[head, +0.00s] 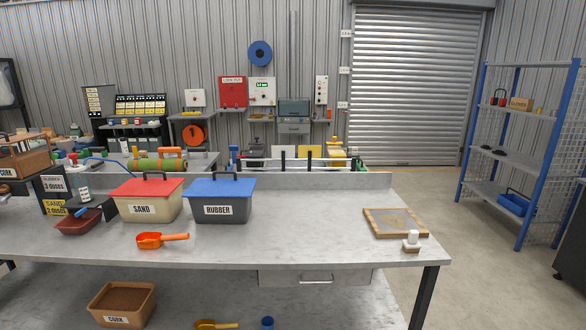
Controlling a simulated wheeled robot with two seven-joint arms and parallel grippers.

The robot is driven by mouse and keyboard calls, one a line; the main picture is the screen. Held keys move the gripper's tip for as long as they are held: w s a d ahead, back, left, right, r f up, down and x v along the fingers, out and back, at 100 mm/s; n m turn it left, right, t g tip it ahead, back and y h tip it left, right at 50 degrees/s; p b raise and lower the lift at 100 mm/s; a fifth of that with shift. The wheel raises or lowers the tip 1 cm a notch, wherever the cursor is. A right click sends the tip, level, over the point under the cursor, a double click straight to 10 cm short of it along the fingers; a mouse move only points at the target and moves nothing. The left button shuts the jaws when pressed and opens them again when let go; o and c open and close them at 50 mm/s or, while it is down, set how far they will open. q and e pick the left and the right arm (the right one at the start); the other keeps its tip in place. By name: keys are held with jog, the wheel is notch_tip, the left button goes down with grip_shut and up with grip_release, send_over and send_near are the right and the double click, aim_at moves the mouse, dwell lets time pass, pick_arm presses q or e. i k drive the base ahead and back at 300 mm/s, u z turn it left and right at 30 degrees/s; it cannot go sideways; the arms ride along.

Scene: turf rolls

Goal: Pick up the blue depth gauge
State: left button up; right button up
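No blue depth gauge can be made out for certain. A small blue item (82,213) lies at the reddish-brown tray (76,228) on the left of the bench; it is too small to identify. A small blue cup-like thing (267,323) stands on the lower shelf at the bottom edge of the view, partly cut off. Neither of my grippers shows in the head view.
On the grey bench (300,235) stand a SAND bin (148,205) with red lid, a RUBBER bin (220,208) with blue lid, an orange scoop (160,240), and a wooden-framed board (395,222) with a small white-topped brush-like item (411,241). The bench's right-centre is clear.

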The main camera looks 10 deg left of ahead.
aim_at(233, 148)
jog(key=z, duration=1.4)
jog(key=i, duration=4.4)
jog(key=u, duration=2.1)
jog(key=i, duration=1.55)
